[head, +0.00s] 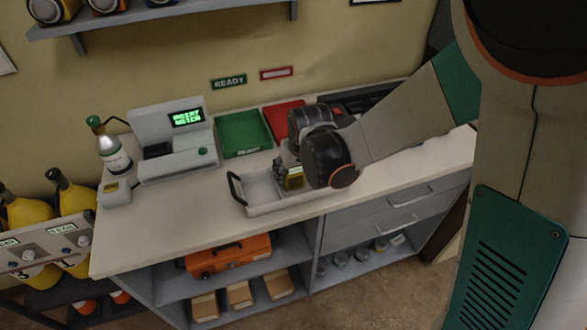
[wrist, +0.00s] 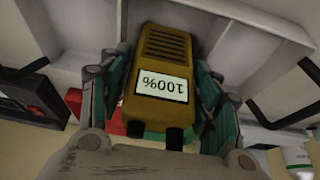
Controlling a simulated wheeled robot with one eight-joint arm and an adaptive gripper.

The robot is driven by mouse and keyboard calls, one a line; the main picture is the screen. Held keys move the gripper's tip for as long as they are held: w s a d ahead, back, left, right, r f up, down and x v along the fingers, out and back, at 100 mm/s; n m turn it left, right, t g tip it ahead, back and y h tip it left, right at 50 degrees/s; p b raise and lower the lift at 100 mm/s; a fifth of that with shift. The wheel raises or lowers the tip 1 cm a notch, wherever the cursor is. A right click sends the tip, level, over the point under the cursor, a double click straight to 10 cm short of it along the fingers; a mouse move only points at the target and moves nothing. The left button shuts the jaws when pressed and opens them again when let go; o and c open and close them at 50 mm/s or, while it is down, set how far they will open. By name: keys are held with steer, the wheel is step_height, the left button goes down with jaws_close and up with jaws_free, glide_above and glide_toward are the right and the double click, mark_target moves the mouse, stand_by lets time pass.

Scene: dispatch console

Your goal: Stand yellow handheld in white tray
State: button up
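The yellow handheld (head: 294,179) is between the fingers of my gripper (head: 287,172) at the right part of the white tray (head: 262,208). In the wrist view, the handheld (wrist: 165,50) fills the middle, with a speaker grille and a "100%" screen. The green-padded fingers of my gripper (wrist: 163,85) are closed against its two sides. It looks roughly upright in the head view. The tray's pale walls (wrist: 245,35) show beyond it. I cannot tell whether its lower end touches the tray floor.
A green tray (head: 243,133) and a red tray (head: 285,118) lie behind the white tray. A grey console (head: 170,135) and a bottle on a stand (head: 113,152) are at the left. The white tray has a black handle (head: 236,189). The counter's front left (head: 150,225) is clear.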

steer(key=shift+r, duration=0.15)
steer(key=shift+s+r+p, duration=0.1)
steer(key=shift+r+p, duration=0.3)
steer(key=shift+p, duration=0.05)
steer(key=p+v, duration=0.7)
steer(key=v, duration=0.4)
steer(key=shift+s+p, duration=0.2)
steer(key=shift+p, duration=0.1)
steer(key=shift+d, duration=0.1)
